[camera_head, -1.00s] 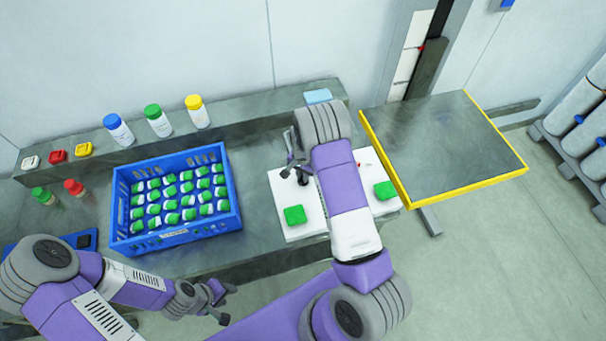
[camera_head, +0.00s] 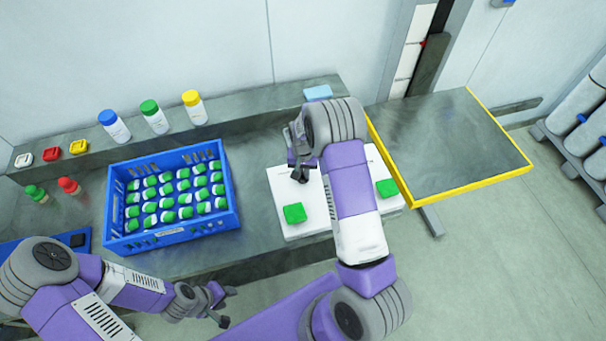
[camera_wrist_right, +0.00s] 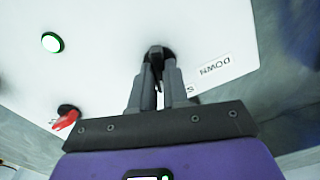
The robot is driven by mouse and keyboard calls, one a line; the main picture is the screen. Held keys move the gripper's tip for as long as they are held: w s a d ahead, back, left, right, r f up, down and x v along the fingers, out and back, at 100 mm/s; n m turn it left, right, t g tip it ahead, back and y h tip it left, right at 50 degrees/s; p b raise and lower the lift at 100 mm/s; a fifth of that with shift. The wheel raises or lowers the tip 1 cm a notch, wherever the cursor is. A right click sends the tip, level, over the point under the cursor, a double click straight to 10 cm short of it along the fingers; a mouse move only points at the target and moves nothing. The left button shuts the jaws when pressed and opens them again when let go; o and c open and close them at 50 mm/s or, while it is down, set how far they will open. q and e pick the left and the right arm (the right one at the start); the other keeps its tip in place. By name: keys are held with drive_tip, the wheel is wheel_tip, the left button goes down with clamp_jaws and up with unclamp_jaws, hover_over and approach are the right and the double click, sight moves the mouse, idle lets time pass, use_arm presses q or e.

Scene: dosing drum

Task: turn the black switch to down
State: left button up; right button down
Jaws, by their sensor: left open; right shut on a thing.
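The black switch (camera_wrist_right: 155,51) sits on a white panel (camera_wrist_right: 110,70) beside a printed label reading DOWN (camera_wrist_right: 214,68). In the right wrist view my right gripper (camera_wrist_right: 155,62) is shut on the switch, its fingers hiding most of it. In the head view the right gripper (camera_head: 300,172) is over the left part of the white panel (camera_head: 283,188), and the switch cannot be made out there. My left gripper (camera_head: 226,305) is open and empty, low in front of the bench, well away from the panel.
The panel also carries a red switch (camera_wrist_right: 66,118), a lit green-ringed button (camera_wrist_right: 52,42) and green buttons (camera_head: 294,213). A blue crate (camera_head: 172,240) of green-lidded jars stands left. Bottles (camera_head: 157,120) line the back ledge. A yellow-edged table (camera_head: 450,140) is at right.

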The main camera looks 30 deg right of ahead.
sight(303, 174)
drive_tip(key=n+b, duration=0.2)
drive_tip(key=n, duration=0.1)
drive_tip(key=shift+n, duration=0.4)
drive_tip(key=n+b, duration=0.1)
drive_tip(key=n, duration=0.2)
drive_tip(key=shift+n+b, duration=0.3)
drive_tip(key=n+b, duration=0.1)
drive_tip(key=n, duration=0.2)
drive_tip(key=shift+r+n, duration=0.1)
drive_tip(key=shift+n, duration=1.2)
drive_tip(key=c, duration=1.1)
unclamp_jaws()
drive_tip(key=shift+b, duration=0.3)
wheel_tip(303, 174, up, 8)
drive_tip(key=shift+f, duration=0.2)
